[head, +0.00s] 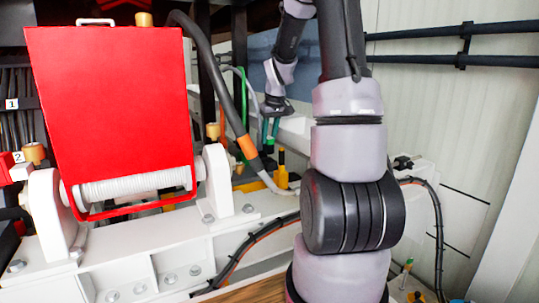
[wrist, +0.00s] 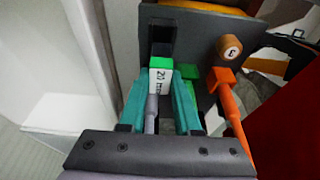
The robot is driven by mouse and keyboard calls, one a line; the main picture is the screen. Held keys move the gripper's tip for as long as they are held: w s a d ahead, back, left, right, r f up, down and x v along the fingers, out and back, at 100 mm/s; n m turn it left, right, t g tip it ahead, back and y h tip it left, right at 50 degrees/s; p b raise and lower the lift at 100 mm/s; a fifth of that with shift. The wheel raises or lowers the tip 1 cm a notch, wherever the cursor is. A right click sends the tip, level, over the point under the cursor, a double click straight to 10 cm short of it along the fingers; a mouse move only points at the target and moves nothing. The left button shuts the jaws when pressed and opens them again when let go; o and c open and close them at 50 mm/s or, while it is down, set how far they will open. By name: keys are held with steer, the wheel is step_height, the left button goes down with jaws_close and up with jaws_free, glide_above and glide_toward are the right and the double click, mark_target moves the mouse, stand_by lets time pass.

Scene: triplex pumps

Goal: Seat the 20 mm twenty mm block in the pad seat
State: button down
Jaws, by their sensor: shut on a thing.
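The 20 mm block (wrist: 160,80), with a white "20 mm" label and a green end, is between the teal fingers of my gripper (wrist: 161,88) in the wrist view. The gripper is shut on it. A grey shaft (wrist: 152,112) shows between the fingers, below the block in the picture. Beyond the block, a black post (wrist: 163,38) stands in front of a dark plate; I cannot tell whether the block touches it. In the head view my gripper (head: 271,126) is small and far off, and the block cannot be made out. I cannot identify the pad seat in either view.
An orange tapered tool (wrist: 223,88) and a round tag marked 3 (wrist: 229,47) are close right of my gripper. A green piece (wrist: 190,72) is beside the right finger. A red panel (head: 110,115), dark hose (head: 210,65) and yellow fitting (head: 282,172) stand near the white frame.

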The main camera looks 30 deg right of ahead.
mark_target(269, 150)
steer(key=shift+f, duration=2.7)
steer(key=c, duration=0.6)
jaws_free()
steer(key=shift+f, duration=0.1)
steer(key=v, duration=1.2)
steer(key=s+a+r+m+t, duration=0.1)
steer(key=s+a+r, duration=0.2)
steer(key=s+a, duration=0.2)
steer(key=s+a+r+m+t+y, duration=0.1)
steer(key=s+a+r, duration=0.3)
steer(key=s, duration=0.6)
steer(key=s+a+r+m+t, duration=0.1)
steer(key=s+a+r+m, duration=0.1)
steer(key=s+a, duration=0.4)
steer(key=shift+s+a+r+m+t+y, duration=0.15)
steer(key=shift+s+a+r+t+y, duration=0.05)
steer(key=shift+s+r, duration=0.3)
steer(key=shift+s+a+r+m+t+y, duration=0.2)
steer(key=shift+s+r, duration=0.15)
steer(key=shift+s, duration=0.2)
